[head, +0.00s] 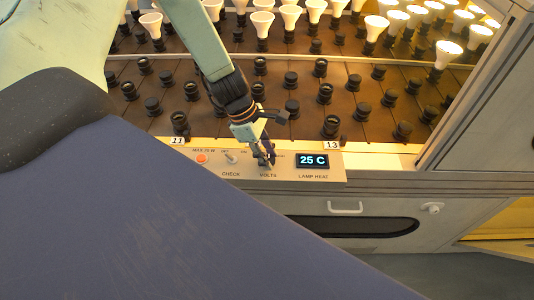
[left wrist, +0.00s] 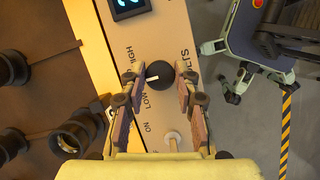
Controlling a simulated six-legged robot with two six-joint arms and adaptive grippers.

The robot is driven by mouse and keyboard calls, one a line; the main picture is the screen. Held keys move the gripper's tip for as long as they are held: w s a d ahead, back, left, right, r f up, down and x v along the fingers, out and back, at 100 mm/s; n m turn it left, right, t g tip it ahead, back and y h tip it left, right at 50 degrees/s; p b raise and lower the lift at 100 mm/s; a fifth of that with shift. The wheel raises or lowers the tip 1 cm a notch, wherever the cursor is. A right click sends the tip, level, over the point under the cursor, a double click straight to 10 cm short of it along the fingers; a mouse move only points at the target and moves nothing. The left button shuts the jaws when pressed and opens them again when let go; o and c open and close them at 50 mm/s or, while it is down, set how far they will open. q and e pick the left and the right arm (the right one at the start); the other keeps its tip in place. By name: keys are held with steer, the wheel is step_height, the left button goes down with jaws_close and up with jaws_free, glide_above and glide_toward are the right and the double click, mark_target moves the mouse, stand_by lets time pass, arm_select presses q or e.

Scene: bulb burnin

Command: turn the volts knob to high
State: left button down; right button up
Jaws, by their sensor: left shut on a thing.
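The volts knob (left wrist: 159,75) is round and black with a white pointer line. In the left wrist view its pointer aims left, between the printed LOW and HIGH marks. My left gripper (left wrist: 164,84) has its fingers on both sides of the knob and is shut on it. In the head view my left gripper (head: 265,158) comes down onto the control panel (head: 220,167) above the VOLTS label, and its fingers mostly hide the knob. My right gripper is not seen in either view.
A check switch (head: 231,157) and an orange light (head: 202,158) sit left of the knob. The heat display (head: 312,160) at right reads 25 C. Behind are dark sockets (head: 331,126) and several bulbs, some lit.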

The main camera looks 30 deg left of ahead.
arm_select(q)
steer(key=m+g+p, duration=0.1)
steer(key=m+p, duration=0.1)
steer(key=m, duration=0.1)
steer(key=m+g+p, duration=0.1)
steer(key=m, duration=0.1)
steer(key=shift+m, duration=0.3)
steer(key=shift+f+m+g, duration=0.1)
steer(key=shift+m+g, duration=0.5)
steer(key=shift+m, duration=0.5)
steer(key=c, duration=1)
jaws_free()
steer(key=shift+w, duration=0.1)
